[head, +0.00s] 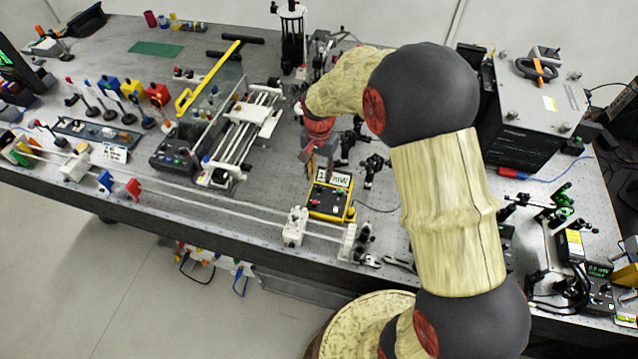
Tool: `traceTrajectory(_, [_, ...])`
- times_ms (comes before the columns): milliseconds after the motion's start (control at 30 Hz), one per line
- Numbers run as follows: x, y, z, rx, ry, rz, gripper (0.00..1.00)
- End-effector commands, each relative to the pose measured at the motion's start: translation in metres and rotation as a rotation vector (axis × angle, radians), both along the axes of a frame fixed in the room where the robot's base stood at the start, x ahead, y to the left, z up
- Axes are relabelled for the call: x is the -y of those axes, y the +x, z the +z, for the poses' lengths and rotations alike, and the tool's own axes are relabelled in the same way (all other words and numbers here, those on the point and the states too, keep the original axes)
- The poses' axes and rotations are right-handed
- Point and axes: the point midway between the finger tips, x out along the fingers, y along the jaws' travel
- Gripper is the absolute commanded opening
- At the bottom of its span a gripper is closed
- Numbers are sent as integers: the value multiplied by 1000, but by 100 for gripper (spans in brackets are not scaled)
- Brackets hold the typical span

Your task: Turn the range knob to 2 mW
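A yellow-edged meter (331,199) with a dark face lies on the bench near its front edge, right of the middle. Its pale display (335,178) carries large "mW" lettering. Small red and dark controls show on its face below the display. They are too small for me to tell which is the range knob or where it points. My gripper (318,163) hangs just above the far left part of the meter. My arm reaches it from the right. The fingertips are small and partly hidden, so I cannot tell whether they are open or touch anything.
White rails (220,203) run along the front edge, with a white block (295,227) just left of the meter. Dark optic mounts (372,168) stand close on its right. A large black box (530,110) stands farther right. Another meter (598,285) with a green display sits far right.

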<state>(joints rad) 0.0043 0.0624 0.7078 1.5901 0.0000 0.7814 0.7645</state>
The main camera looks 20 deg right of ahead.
Motion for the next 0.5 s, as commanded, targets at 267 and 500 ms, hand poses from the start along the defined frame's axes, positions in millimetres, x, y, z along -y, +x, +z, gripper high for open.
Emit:
traceTrajectory(267, [0, -1, -44, -1, 0, 2, 32])
traceTrajectory(500, [0, 0, -59, 0, 0, 2, 32])
